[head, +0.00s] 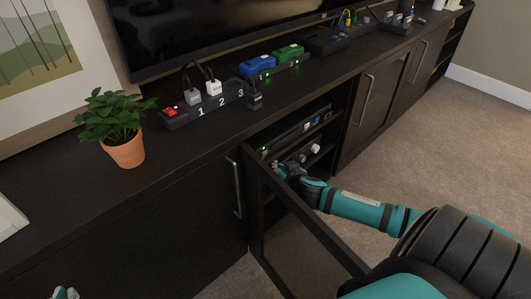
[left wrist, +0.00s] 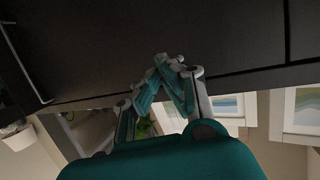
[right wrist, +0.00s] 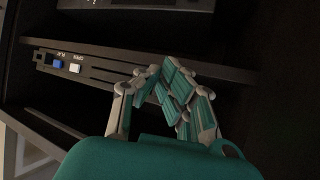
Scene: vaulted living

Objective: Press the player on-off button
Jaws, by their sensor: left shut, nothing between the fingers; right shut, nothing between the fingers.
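The player (head: 300,131) is a flat black box on the upper shelf inside the open cabinet. In the right wrist view its front (right wrist: 100,73) carries a blue PLAY button (right wrist: 57,64) and a white OPEN button (right wrist: 75,68). A small green light shows at its left end in the head view; I cannot make out the on-off button. My right gripper (head: 281,171) is shut and empty, low in front of the shelves. In the right wrist view its fingertips (right wrist: 162,72) overlap the player's front; contact is unclear. My left gripper (left wrist: 172,64) is shut and empty beside a dark cabinet front.
The glass cabinet door (head: 304,228) stands open beside my right arm. A device with knobs (head: 309,150) sits below the player. On the cabinet top are a potted plant (head: 122,143), a numbered power strip (head: 218,103) and blue (head: 257,65) and green (head: 289,53) boxes.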

